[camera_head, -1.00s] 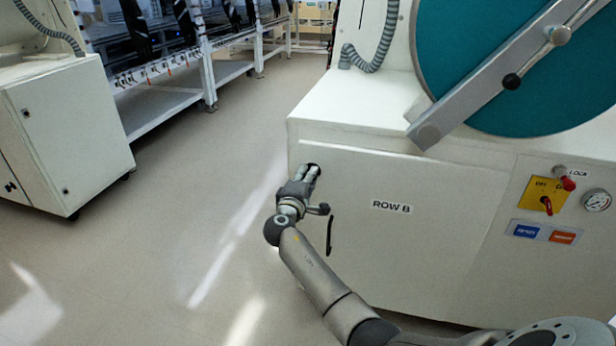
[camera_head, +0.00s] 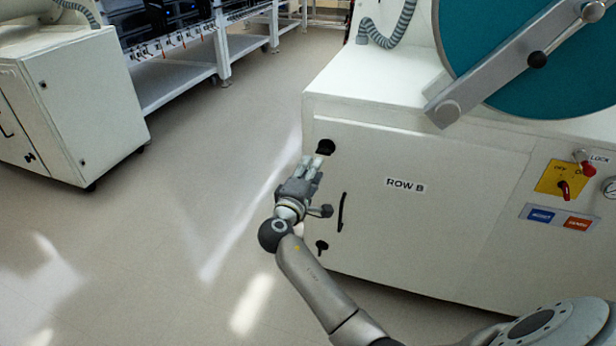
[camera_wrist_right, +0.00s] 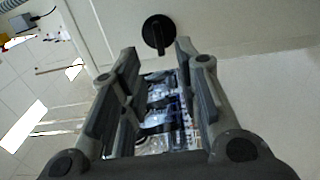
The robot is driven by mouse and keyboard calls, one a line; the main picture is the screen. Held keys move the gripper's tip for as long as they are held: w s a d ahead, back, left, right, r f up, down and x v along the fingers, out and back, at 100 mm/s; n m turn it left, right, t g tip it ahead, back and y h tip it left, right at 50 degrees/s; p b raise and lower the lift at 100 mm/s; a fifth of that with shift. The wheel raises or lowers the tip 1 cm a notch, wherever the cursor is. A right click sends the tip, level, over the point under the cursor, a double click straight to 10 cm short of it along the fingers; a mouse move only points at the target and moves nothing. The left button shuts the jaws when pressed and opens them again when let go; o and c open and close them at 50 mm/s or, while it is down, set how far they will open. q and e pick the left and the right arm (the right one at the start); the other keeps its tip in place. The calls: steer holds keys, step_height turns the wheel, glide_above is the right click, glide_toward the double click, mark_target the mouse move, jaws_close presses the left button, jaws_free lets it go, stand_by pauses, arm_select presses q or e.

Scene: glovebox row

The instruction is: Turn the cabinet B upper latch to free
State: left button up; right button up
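Cabinet B, the white cabinet labelled ROW B (camera_head: 445,215), stands at the right in the head view. Its upper latch (camera_head: 325,147) is a round black knob near the door's upper left corner. In the right wrist view the latch (camera_wrist_right: 158,32) shows a raised bar and lies ahead of the fingers, with a gap between. My right gripper (camera_head: 314,164) is just below the latch in the head view. In the wrist view my right gripper (camera_wrist_right: 155,58) is open, with nothing between its fingers. My left gripper is not in view.
A black door handle (camera_head: 341,212) and a lower latch (camera_head: 322,247) sit on the same door. A red switch on a yellow plate (camera_head: 560,180) is at the right. Another white cabinet (camera_head: 75,110) stands at the left, with clear floor between.

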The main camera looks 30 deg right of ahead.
steer(key=v, duration=0.2)
steer(key=shift+s+a, duration=0.25)
stand_by(0.3)
